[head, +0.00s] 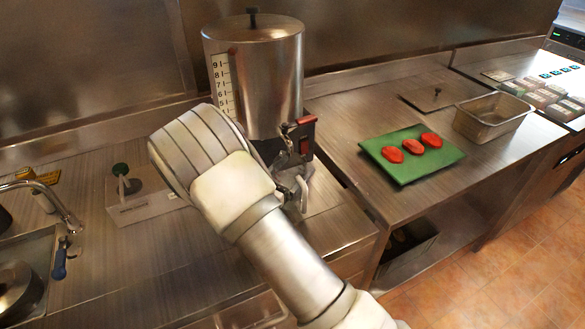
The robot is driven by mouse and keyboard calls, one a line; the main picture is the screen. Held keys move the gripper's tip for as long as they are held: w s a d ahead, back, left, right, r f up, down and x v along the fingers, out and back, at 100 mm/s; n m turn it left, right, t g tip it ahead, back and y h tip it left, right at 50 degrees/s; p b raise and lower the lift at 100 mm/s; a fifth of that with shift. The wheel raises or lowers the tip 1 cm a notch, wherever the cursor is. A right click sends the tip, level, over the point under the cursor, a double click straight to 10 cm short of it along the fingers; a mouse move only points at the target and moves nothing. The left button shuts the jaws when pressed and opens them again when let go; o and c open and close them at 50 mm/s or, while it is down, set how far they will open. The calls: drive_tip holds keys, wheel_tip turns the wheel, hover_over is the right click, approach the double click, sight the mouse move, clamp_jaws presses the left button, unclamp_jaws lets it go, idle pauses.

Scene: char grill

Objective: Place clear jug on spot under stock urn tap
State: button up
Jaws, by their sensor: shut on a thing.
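The stock urn (255,75) is a tall steel cylinder with a level scale, standing on the counter at the back centre. Its tap (287,132) is on the front, beside a box with a red switch (306,120). My forearm and wrist cross in front of the urn's lower part. My gripper (290,190) is mostly hidden behind the wrist, low in front of the urn and below the tap. It is shut on the clear jug (306,188), of which only a pale, see-through part shows. Whether the jug's base touches the surface is hidden.
A green board (437,169) with three red pieces lies on the right counter, with a steel pan (512,121) and a flat lid (430,94) behind it. A sink with a faucet (55,195) is at left.

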drive_tip(key=shift+f, duration=0.2)
drive_tip(key=o, duration=1.1)
drive_tip(key=shift+r, duration=0.1)
drive_tip(key=shift+r, duration=0.2)
drive_tip(key=b+v, duration=0.1)
drive_tip(key=v, duration=1.1)
drive_tip(key=shift+f, duration=0.1)
